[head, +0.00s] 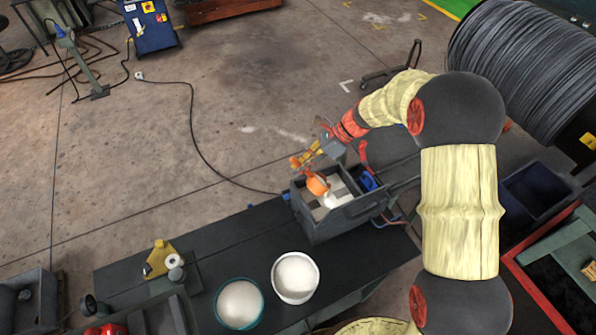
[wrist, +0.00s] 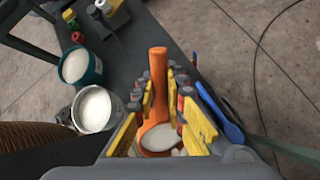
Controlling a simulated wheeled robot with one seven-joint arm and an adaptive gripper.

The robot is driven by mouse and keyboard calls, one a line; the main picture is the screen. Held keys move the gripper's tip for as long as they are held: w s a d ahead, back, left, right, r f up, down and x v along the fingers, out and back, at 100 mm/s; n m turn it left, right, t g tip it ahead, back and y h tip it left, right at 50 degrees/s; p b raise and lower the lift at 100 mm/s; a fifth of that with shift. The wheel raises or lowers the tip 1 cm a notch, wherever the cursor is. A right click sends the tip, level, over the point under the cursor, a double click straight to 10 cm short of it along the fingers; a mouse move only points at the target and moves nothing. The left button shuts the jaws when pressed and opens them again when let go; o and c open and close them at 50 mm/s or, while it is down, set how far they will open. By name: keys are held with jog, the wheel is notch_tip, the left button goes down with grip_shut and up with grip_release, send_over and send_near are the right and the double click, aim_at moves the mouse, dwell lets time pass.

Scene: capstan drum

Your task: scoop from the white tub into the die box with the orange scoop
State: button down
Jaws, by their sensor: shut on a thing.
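My gripper (head: 308,158), with yellow fingers, is shut on the orange scoop (head: 317,186) over the grey die box (head: 345,221). In the wrist view the orange scoop (wrist: 158,75) stands between the fingers of my gripper (wrist: 160,98), its handle pointing up the picture. White material shows at the scoop's bowl; I cannot tell how much of it lies in the bowl. White material also shows inside the die box. The white tub (head: 295,296) stands on the bench, full of white material, and also shows in the wrist view (wrist: 92,120).
A teal tub (head: 239,324) of white material stands left of the white tub. A blue object (head: 368,181) is at the die box's right side. A yellow fixture (head: 158,260) stands on the dark bench (head: 225,238). The bench between it and the die box is clear.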

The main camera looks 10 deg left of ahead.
jog(key=w+d+r+g+y, duration=0.2)
jog(key=w+d+g+y, duration=0.1)
jog(key=d+g+y, duration=0.1)
jog(key=shift+w+d+r+m+y, duration=0.35)
jog(key=shift+d+y, duration=0.2)
jog(key=shift+y, duration=0.75)
dwell(1.5)
jog(key=shift+w+g+y+b, duration=0.1)
jog(key=shift+g+y+b, duration=0.3)
jog(key=shift+y, duration=0.3)
